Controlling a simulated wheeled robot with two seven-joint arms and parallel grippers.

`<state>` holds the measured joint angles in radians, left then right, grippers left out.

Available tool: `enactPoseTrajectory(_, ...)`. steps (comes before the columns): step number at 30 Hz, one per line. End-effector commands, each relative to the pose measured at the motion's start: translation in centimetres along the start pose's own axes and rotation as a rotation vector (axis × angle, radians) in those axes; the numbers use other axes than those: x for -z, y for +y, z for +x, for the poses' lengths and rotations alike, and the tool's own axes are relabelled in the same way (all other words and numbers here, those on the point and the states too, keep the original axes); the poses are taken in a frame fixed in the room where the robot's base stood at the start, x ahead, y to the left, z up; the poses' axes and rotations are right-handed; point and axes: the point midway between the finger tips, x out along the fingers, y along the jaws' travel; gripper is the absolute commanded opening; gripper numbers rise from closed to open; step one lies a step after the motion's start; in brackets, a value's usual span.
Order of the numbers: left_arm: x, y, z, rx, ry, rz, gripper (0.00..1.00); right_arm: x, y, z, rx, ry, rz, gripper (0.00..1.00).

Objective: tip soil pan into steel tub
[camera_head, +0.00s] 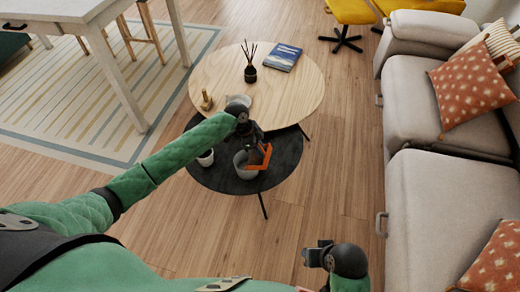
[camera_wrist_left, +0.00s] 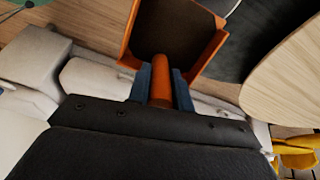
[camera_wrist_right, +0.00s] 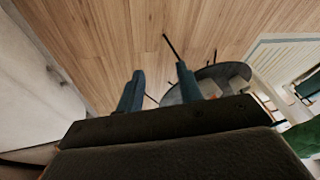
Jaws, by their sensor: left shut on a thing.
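My left gripper (camera_head: 260,141) is shut on the orange handle of the soil pan (camera_head: 267,153). In the left wrist view the handle (camera_wrist_left: 161,88) lies between the fingers, and dark brown soil (camera_wrist_left: 172,28) shows inside the pan. The pan looks tilted, over or beside the rim of the grey steel tub (camera_head: 243,172); I cannot tell whether they touch. The tub stands on the low black table, and its inside is partly hidden by the pan. My right gripper (camera_head: 316,256) is empty; its fingers stand apart in the right wrist view (camera_wrist_right: 158,90).
The black round table (camera_head: 285,165) also bears a white cup (camera_head: 206,158). The higher wooden table (camera_head: 215,75) behind it holds a reed diffuser (camera_head: 250,73), a blue book (camera_head: 283,57) and small items. A grey sofa (camera_head: 430,205) stands right; floor between is clear.

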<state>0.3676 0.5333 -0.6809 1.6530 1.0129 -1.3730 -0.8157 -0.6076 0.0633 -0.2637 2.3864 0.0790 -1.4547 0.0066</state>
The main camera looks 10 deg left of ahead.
Motion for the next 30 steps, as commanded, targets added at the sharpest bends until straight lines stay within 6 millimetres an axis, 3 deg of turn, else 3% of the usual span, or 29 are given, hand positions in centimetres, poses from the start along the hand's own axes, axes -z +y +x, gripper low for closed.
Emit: enactPoseTrajectory(30, -0.4, -0.1, -0.5, -0.013, 0.069, -0.001, 0.0, 0.1, -1.0, 2.5, 0.03, 0.039, -0.007, 0.36)
